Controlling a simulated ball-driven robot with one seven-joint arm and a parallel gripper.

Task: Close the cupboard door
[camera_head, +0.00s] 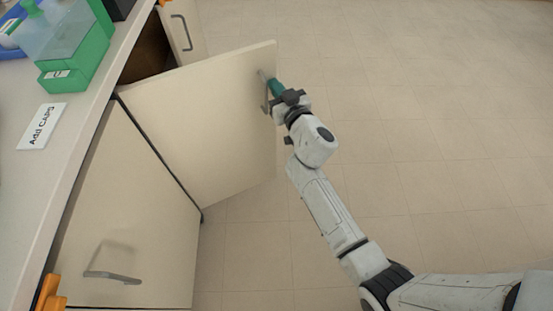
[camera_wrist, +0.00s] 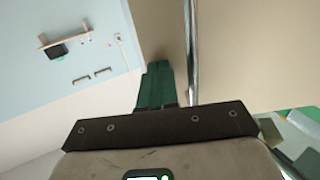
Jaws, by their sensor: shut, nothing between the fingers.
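The cream cupboard door (camera_head: 190,125) stands open, swung out from the counter front over the floor. The dark inside of the cupboard (camera_head: 148,52) shows behind it. The door's metal handle (camera_head: 265,98) is near its outer edge, partly hidden by my gripper. My gripper (camera_head: 265,76), with green fingers, is at the handle against the door's outer face. In the wrist view the shut green fingers (camera_wrist: 155,85) are beside the shiny handle bar (camera_wrist: 192,50), left of it, with nothing between them. I cannot tell whether they touch the bar or door.
A closed cupboard door (camera_head: 130,220) with its own handle is nearer along the counter, and another door (camera_head: 184,28) is beyond the opening. The tiled floor (camera_head: 430,120) at right is clear.

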